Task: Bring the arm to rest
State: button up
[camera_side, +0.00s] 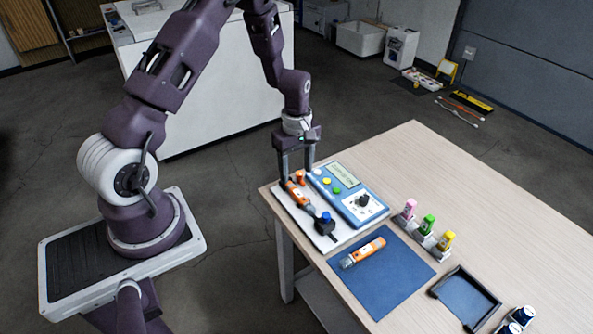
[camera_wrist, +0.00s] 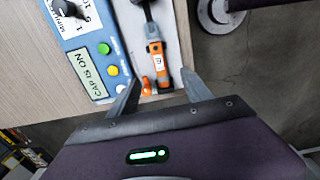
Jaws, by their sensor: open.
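My gripper (camera_side: 297,176) is open above the far left corner of the table, its fingers pointing down. An orange sensor (camera_side: 296,193) lies on a white board (camera_side: 325,243) just below the fingers, and a small orange piece (camera_side: 299,176) is beside it. In the wrist view my gripper (camera_wrist: 161,79) has nothing between its fingers; the orange sensor (camera_wrist: 155,58) and the small orange piece (camera_wrist: 146,86) show beyond the tips. I cannot tell the exact height of the tips above the board. A second orange sensor (camera_side: 363,252) lies on a blue mat (camera_side: 385,285).
A blue tester (camera_side: 346,199) stands close right of the gripper; its screen (camera_wrist: 97,83) reads "CAP IS ON". A grey rack holds pink, green (camera_side: 428,225) and yellow bottles. A dark tray (camera_side: 466,298) and dark-capped jars are at front right. The table's far right is clear.

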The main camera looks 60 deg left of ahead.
jog(key=s+d+r+m+t, duration=0.1)
jog(key=d+r+m, duration=0.3)
jog(key=r, duration=0.5)
jog(key=s+d+r+m+t, duration=0.1)
jog(key=s+d+r+m, duration=0.15)
jog(key=r, duration=0.75)
jog(key=s+d+r+m+t, duration=0.1)
jog(key=s+d+r+m, duration=0.3)
jog(key=s, duration=0.5)
jog(key=s+d+r+m+t, duration=0.2)
jog(key=s+d+r+m, duration=0.2)
jog(key=s, duration=0.5)
notch_tip(320, 180, up, 3)
jog(key=m, duration=0.3)
jog(key=shift+s+f+t, duration=0.2)
jog(key=shift+t, duration=0.1)
jog(key=shift+m, duration=0.25)
